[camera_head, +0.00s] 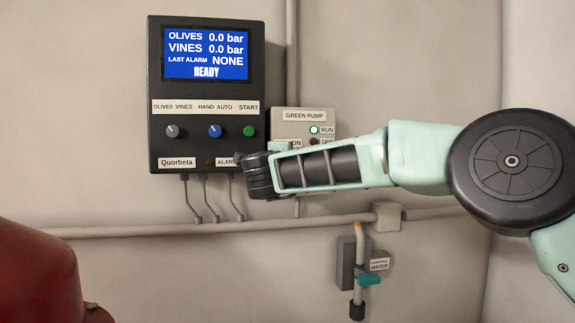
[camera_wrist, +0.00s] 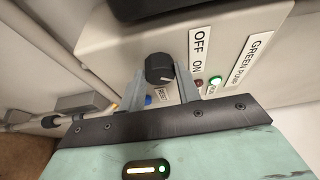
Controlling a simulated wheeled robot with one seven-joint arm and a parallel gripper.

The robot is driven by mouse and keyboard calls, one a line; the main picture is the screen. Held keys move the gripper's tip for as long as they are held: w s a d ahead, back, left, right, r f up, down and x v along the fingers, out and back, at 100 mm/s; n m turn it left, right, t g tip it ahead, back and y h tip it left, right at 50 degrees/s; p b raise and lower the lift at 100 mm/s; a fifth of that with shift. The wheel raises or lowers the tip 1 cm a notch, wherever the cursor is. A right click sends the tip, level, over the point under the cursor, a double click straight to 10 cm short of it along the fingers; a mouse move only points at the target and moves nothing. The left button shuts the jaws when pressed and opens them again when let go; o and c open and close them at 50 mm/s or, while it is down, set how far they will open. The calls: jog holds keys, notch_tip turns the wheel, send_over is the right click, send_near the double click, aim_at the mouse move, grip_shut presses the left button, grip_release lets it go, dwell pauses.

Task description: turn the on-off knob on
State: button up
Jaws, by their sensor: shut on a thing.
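The on-off knob (camera_wrist: 159,68) is a black round knob on the grey pump box in the wrist view. My gripper (camera_wrist: 163,74) is shut on it, one finger on each side. A short pale mark on its face points to the lower right, on the ON side of the OFF/ON label (camera_wrist: 198,50). In the head view my gripper (camera_head: 258,172) is in front of the lower left of the GREEN PUMP box (camera_head: 290,115) and hides the knob. The RUN lamp (camera_head: 314,130) glows green, also in the wrist view (camera_wrist: 215,80).
A black controller (camera_head: 205,85) with a READY screen hangs left of the pump box, close to my gripper. A blue button (camera_wrist: 148,99) and a dim red lamp (camera_wrist: 197,85) are near the knob. A pipe (camera_head: 200,229) and a teal-handled valve (camera_head: 369,280) are below.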

jog(key=shift+f, duration=0.1)
jog(key=o, duration=1)
jog(key=s+b, duration=0.1)
jog(key=s, duration=0.4)
jog(key=s+a+b, duration=0.1)
jog(key=s+b, duration=0.1)
jog(key=s, duration=0.4)
jog(key=s+a+b, duration=0.1)
jog(key=s, duration=0.5)
jog(key=shift+s, duration=0.15)
